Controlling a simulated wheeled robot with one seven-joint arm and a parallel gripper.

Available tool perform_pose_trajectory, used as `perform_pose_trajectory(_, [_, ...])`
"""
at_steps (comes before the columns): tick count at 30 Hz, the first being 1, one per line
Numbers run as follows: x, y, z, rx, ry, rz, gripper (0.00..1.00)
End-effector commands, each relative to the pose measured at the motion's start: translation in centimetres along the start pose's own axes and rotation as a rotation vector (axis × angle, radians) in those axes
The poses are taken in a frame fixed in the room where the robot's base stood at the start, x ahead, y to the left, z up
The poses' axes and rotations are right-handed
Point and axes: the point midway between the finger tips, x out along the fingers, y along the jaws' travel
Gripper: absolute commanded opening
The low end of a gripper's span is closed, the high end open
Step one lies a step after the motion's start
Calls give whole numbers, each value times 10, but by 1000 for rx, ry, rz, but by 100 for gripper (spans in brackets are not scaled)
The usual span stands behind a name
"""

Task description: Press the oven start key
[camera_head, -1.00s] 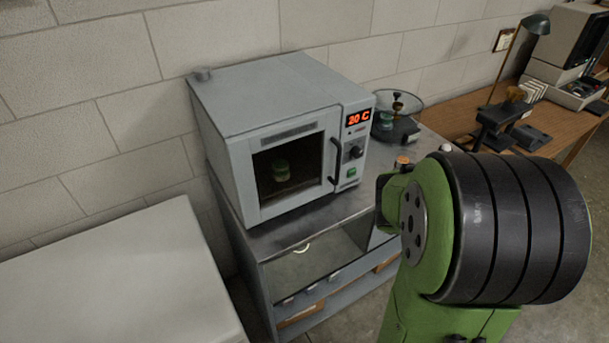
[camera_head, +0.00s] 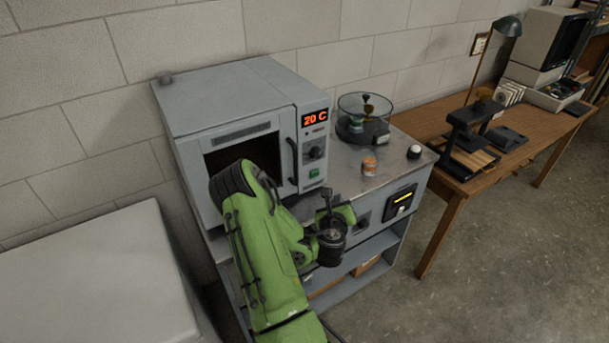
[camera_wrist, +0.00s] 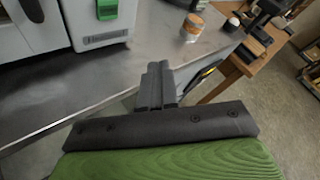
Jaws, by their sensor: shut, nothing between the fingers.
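The grey oven (camera_head: 225,95) stands on a metal-topped cabinet (camera_head: 352,180), its door shut and its display (camera_head: 315,118) reading 20 C. The green key (camera_head: 314,173) sits low on the oven's right panel, below a black knob (camera_head: 315,152). In the wrist view the green key (camera_wrist: 107,9) is at the top left, partly cut off by the frame edge. My gripper (camera_head: 326,193) is in front of the cabinet, below the key and apart from it. In the wrist view the fingers (camera_wrist: 158,72) are closed together and empty. My arm hides much of the oven door.
A round clear-walled device (camera_head: 363,120), an orange-labelled jar (camera_head: 369,165) and a white-topped black button (camera_head: 414,152) are on the cabinet top, right of the oven. A wooden desk (camera_head: 420,125) stands further right. The floor (camera_head: 480,240) in front of it is clear.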

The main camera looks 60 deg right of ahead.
Motion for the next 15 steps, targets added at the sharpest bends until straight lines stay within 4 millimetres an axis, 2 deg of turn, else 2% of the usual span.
perform_pose_trajectory(8, [6,3,9,2,-2,1,0])
perform_pose_trajectory(15, [28,18,29,6,-3,0,0])
